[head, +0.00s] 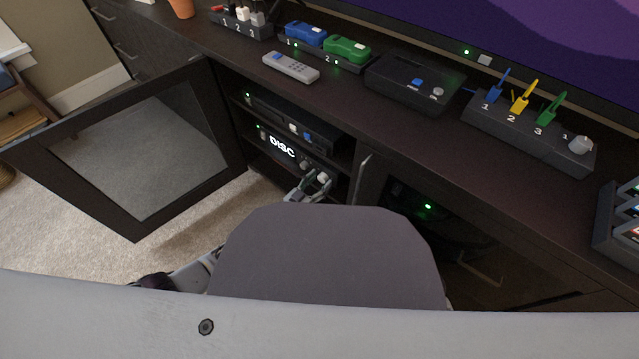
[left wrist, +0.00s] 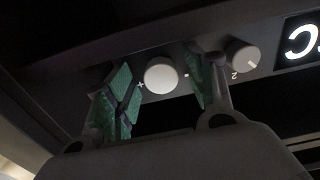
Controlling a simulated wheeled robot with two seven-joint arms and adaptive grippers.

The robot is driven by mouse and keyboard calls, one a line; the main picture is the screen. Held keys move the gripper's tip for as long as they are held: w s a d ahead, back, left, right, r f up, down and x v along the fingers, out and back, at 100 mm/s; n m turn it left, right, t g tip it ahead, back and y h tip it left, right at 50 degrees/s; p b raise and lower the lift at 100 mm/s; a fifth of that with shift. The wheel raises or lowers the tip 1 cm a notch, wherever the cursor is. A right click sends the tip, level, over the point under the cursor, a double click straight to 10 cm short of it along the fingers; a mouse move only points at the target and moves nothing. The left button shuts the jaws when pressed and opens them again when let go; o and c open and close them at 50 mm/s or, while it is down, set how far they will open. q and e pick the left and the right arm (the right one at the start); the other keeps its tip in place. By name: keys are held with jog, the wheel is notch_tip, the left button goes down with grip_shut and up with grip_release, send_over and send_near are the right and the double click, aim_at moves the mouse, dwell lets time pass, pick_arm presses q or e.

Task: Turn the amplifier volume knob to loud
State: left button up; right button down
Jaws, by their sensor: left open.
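The amplifier (head: 283,148) sits on the lower shelf of the open cabinet, with a lit display reading "DISC". Its round, light grey volume knob (left wrist: 160,76) shows in the left wrist view between "+" and "-" marks. A second knob (left wrist: 243,57), with a "2" beside it, sits between the volume knob and the display (left wrist: 301,41). My left gripper (head: 312,186) is at the amplifier's right end. In the wrist view its green-padded fingers (left wrist: 161,82) are open, one on each side of the volume knob, with gaps showing. My right gripper is not in view.
The glass cabinet door (head: 140,150) stands open at the left. A dark device (head: 293,124) is on the shelf above. The cabinet top holds a remote (head: 291,67), a black box (head: 414,82) and a lever panel (head: 528,132). Carpet at lower left is clear.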

pick_arm(q)
jog(key=shift+w+d, duration=0.15)
jog(key=shift+w, duration=0.1)
jog(key=c, duration=1)
jog(key=shift+c, duration=0.2)
jog(key=shift+m, duration=1.5)
